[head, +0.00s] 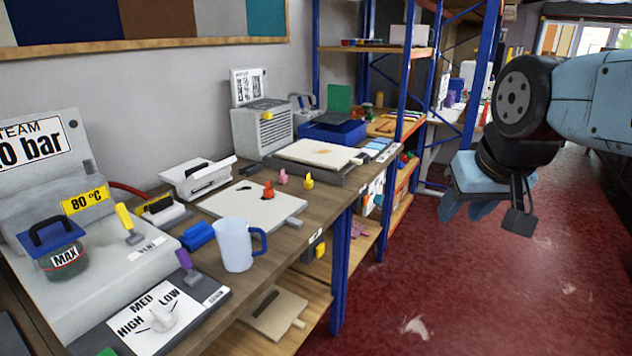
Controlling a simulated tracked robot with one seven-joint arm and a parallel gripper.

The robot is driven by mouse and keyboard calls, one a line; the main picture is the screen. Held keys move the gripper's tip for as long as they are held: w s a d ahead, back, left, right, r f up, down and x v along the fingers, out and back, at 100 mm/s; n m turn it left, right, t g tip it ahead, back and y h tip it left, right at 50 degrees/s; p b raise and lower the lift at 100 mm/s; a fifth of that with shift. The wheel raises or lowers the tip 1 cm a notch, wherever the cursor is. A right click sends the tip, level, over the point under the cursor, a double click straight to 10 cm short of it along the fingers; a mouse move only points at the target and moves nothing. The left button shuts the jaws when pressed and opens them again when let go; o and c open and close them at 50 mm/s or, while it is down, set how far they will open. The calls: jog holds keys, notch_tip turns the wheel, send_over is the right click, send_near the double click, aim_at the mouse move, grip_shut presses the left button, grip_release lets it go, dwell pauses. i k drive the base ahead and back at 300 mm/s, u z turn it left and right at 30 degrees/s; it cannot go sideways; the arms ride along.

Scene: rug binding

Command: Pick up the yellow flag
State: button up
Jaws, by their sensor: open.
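A small yellow piece (308,181), which looks like the yellow flag, stands on the wooden bench near the front edge of a shallow tray (318,155). Its exact shape is too small to tell. A pink piece (282,177) and a red piece (268,190) of similar size stand to its left. My gripper (465,212) is at the right, over the red floor and well apart from the bench. It points down, is open, and nothing shows between its fingers.
A white mug (234,245) and a pale board (250,206) sit on the bench nearer me. A steam unit with a yellow lever (129,222) is at left. Blue-framed shelving (398,90) stands behind the bench. The red floor (450,290) is open.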

aim_at(307, 184)
jog(key=z, duration=0.55)
jog(key=i, duration=1.95)
jog(key=u, duration=0.65)
jog(key=k, duration=0.65)
jog(key=u, duration=0.25)
jog(key=i, duration=0.75)
jog(key=z, duration=0.1)
